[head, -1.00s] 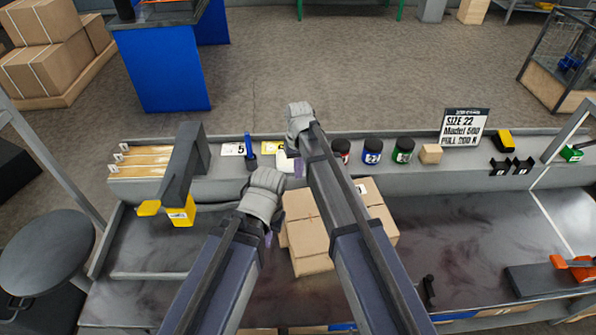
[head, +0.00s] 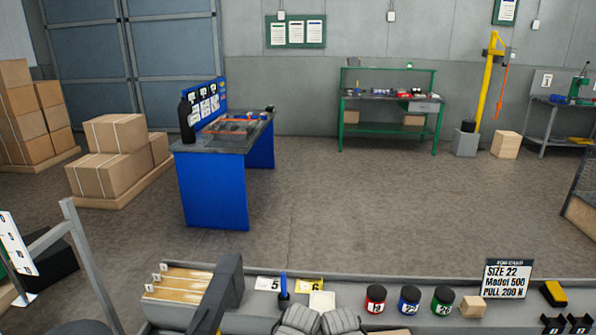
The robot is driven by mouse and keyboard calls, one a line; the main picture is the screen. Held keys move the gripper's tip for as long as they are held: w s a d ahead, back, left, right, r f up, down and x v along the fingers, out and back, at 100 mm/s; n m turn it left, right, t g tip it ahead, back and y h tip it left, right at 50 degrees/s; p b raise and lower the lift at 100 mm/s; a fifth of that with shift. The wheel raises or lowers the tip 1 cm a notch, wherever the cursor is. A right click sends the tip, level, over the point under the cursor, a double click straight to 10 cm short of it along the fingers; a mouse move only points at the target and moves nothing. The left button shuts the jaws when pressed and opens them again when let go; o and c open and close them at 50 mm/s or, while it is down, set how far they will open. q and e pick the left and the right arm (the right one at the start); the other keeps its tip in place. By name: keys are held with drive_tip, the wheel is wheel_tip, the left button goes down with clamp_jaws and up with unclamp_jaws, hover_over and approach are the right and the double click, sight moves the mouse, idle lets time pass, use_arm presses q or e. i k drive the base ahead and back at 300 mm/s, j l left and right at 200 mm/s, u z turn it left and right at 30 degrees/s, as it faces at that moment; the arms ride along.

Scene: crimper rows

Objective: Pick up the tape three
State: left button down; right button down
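I cannot make out anything that is clearly a tape marked three in the head view. My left gripper (head: 299,319) and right gripper (head: 341,320) show only as rounded grey tops, side by side at the bottom edge. Their fingertips are cut off or hidden, so I cannot see whether they are open or hold anything. They are just in front of a small pale block (head: 322,300) on the bench shelf.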

sight(191, 274)
drive_tip(key=k+z, duration=0.5)
drive_tip(key=k, duration=0.25)
drive_tip(key=k+j, duration=0.1)
drive_tip(key=j, duration=2.05)
drive_tip(key=i+j, duration=0.1)
drive_tip(key=j, duration=0.2)
drive_tip(key=i+j+u, duration=0.1)
drive_tip(key=j, duration=0.2)
drive_tip(key=i+j, duration=0.1)
drive_tip(key=j, duration=0.2)
